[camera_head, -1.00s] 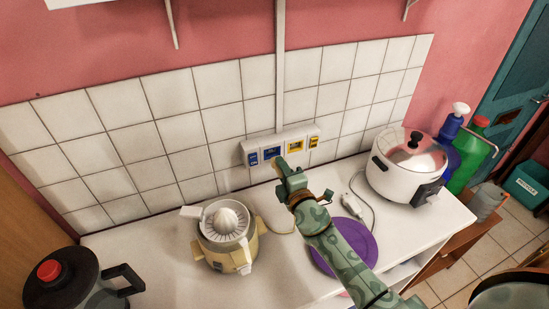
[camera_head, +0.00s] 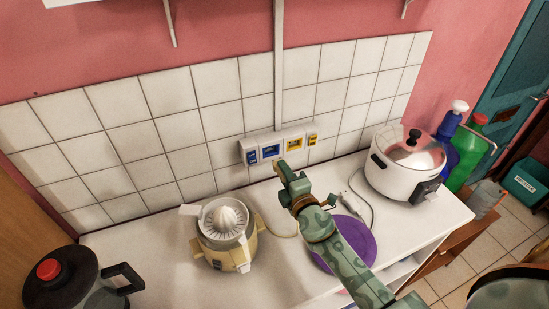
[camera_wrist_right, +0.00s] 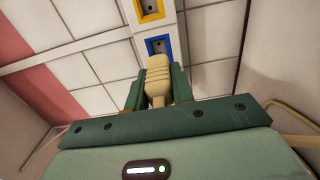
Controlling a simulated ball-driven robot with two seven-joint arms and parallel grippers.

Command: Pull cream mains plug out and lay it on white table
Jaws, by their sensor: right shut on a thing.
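The cream mains plug (camera_wrist_right: 158,80) shows in the right wrist view, held between the two green fingers of my right gripper (camera_wrist_right: 155,92). My right gripper (camera_head: 281,168) is shut on it, just in front of the socket strip (camera_head: 282,147) on the tiled wall. In the wrist view the plug's far end is close to a blue-rimmed socket (camera_wrist_right: 157,44); its pins are hidden, and I cannot tell whether they touch the socket. In the head view the gripper hides the plug. The white table (camera_head: 180,280) lies below. My left gripper is not in view.
A cream juicer (camera_head: 226,240) stands left of my right arm, a cream cord beside it. A purple plate (camera_head: 358,243) lies partly under the arm. A white cooker (camera_head: 400,175) stands right, bottles behind it. A dark kettle (camera_head: 75,285) stands front left. The back left table is clear.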

